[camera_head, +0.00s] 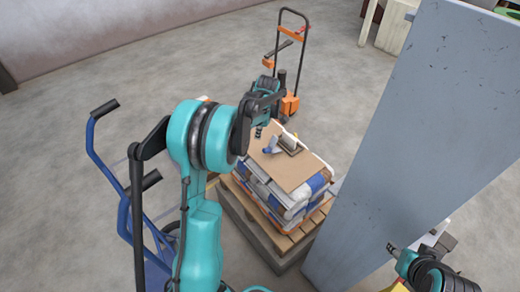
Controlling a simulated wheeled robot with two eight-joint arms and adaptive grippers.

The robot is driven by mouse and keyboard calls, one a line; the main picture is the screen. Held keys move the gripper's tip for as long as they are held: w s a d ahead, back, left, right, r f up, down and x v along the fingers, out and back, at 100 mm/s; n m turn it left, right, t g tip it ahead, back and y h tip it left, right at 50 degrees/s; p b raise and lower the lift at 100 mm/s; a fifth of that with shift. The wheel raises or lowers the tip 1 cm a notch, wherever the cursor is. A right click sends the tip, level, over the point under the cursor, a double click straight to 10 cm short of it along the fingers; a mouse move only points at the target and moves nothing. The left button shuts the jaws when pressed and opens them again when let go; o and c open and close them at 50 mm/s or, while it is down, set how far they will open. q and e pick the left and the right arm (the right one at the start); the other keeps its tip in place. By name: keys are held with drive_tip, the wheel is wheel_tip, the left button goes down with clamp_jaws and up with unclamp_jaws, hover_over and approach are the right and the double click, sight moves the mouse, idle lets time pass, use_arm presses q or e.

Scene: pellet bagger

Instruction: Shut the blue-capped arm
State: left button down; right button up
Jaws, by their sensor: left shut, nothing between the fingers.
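A small device lies on the brown cardboard sheet on top of the stacked bags. It has a white part (288,140) that looks raised at a tilt, a blue-tipped part (271,150) to its left, and a darker base. Which piece is the blue-capped arm, and how far it stands open, is too small to tell. My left gripper (258,131) is shut and empty, just above and left of the device, apart from it as far as I can see. My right gripper (393,248) is at the lower right, in front of the grey panel; its fingers are too small to read.
The bag stack (290,205) stands on a wooden pallet (300,238). A large grey panel (405,150) rises close on its right. A blue hand truck (125,215) is at the left, an orange-and-black trolley (290,105) behind. Open floor lies at the upper left.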

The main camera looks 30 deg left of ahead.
sight(275, 144)
use_arm(q)
drive_tip(key=a+f+n+b, duration=0.1)
drive_tip(key=f, duration=0.4)
drive_tip(key=w+a+f+n+b, duration=0.1)
drive_tip(key=a+f, duration=0.1)
drive_tip(key=f, duration=0.3)
drive_tip(key=a+f+n+b, duration=0.1)
drive_tip(key=a+f, duration=0.1)
drive_tip(key=f, duration=0.3)
drive_tip(key=shift+w+g+b, duration=0.3)
drive_tip(key=shift+w+g, duration=0.1)
drive_tip(key=w+d, duration=0.1)
drive_tip(key=d+r, duration=0.1)
drive_tip(key=shift+w+d+b, duration=0.4)
drive_tip(key=shift+w+d, duration=0.2)
drive_tip(key=shift+d, duration=0.05)
drive_tip(key=shift+r, duration=0.1)
